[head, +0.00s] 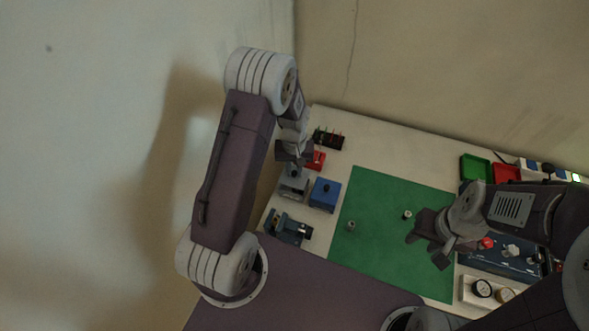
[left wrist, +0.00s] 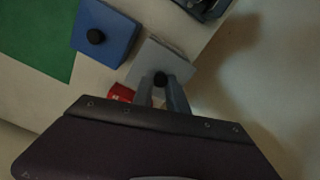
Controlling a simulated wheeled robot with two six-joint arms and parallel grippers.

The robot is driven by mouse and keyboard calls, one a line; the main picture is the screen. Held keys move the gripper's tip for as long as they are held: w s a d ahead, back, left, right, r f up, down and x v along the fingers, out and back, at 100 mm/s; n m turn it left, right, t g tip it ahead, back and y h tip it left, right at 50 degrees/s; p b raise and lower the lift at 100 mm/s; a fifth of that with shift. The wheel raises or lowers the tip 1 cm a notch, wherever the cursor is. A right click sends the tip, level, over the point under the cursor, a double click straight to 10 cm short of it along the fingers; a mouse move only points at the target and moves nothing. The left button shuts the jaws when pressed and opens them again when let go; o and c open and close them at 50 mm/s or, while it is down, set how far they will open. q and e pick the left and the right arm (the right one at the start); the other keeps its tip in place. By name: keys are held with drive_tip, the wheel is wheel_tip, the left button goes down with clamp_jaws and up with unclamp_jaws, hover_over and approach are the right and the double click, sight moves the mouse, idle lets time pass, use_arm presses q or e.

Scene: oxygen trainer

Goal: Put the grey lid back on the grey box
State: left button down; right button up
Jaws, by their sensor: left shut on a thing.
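The grey lid (left wrist: 158,60) shows in the left wrist view with its black knob between the two fingers of my left gripper (left wrist: 161,86). The left gripper is shut on that knob. In the head view my left gripper (head: 293,157) is over the grey box (head: 293,188), at the left side of the table. The lid hides the box's opening from above. I cannot tell whether the lid rests on the box or hangs just above it. My right gripper (head: 424,250) is over the green mat's right part, its fingers apart and empty.
A blue box (head: 324,194) with a black knob stands close beside the grey box. A red box (head: 316,160) and a black rack (head: 328,138) are behind. A blue-black device (head: 288,228) is in front. The green mat (head: 385,205) is mostly clear, with two small metal pieces.

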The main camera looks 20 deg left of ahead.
sight(294, 177)
use_arm(q)
drive_tip(key=shift+f, duration=0.2)
drive_tip(key=shift+f+b, duration=1.7)
drive_tip(key=shift+f, duration=0.3)
drive_tip(key=c, duration=1.2)
unclamp_jaws()
drive_tip(key=shift+c, duration=0.2)
wheel_tip(294, 177, up, 9)
drive_tip(key=shift+r+b, duration=0.1)
drive_tip(key=shift+b, duration=0.5)
